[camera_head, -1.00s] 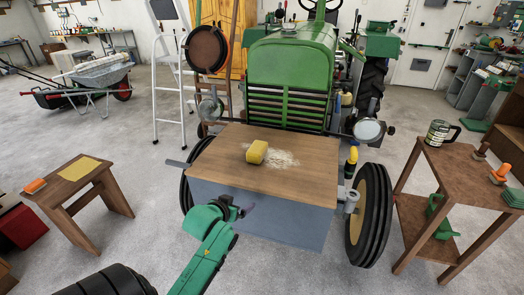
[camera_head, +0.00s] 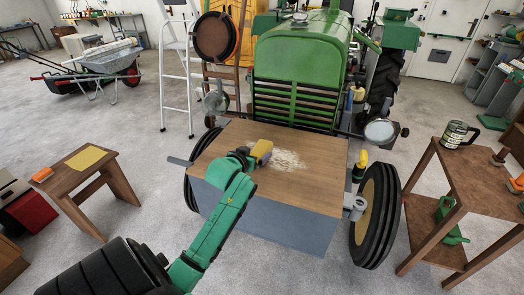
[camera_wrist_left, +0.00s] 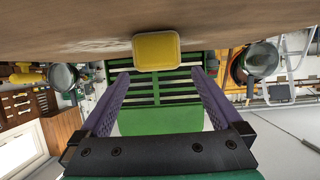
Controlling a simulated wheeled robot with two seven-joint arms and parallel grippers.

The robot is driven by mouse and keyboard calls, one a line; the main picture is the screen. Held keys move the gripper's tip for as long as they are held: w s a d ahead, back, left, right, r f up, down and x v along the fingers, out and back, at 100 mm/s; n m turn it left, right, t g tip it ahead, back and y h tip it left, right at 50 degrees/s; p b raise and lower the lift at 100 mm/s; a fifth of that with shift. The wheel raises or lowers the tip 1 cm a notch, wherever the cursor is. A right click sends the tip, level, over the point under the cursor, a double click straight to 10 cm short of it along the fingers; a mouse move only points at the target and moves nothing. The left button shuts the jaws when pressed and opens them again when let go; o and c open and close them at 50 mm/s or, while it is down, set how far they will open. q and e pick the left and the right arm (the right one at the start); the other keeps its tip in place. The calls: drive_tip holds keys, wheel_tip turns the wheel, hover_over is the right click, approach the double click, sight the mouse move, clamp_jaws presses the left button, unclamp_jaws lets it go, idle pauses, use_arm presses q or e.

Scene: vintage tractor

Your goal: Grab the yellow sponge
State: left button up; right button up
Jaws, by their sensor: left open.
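The yellow sponge (camera_head: 262,149) lies on the wooden board (camera_head: 225,145) in front of the green tractor, beside a pale dusty patch. My left gripper (camera_head: 250,155) reaches in from the lower left, low over the board, right next to the sponge, and partly hides it in the head view. In the left wrist view, which is upside down, the sponge (camera_wrist_left: 157,50) sits centred just beyond the two purple fingers. That left gripper (camera_wrist_left: 160,73) is open and empty, with its fingers apart to either side of the sponge's line. My right gripper is not in view.
The green tractor (camera_head: 300,55) stands behind the board, with a round lamp (camera_head: 380,131) at the right. A small wooden stool (camera_head: 115,180) with a yellow cloth (camera_head: 87,158) stands left. A wooden shelf table (camera_head: 470,185) stands right. The board around the sponge is otherwise clear.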

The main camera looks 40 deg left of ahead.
sight(260, 149)
use_arm(q)
drive_tip(key=x, duration=0.3)
drive_tip(key=shift+w+r, duration=0.1)
drive_tip(key=shift+r, duration=0.1)
drive_tip(key=shift+w+f, duration=0.25)
drive_tip(key=shift+w, duration=0.1)
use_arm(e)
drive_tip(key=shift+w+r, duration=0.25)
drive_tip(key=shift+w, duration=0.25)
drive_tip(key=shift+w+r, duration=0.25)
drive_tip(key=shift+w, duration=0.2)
use_arm(q)
drive_tip(key=c, duration=1.3)
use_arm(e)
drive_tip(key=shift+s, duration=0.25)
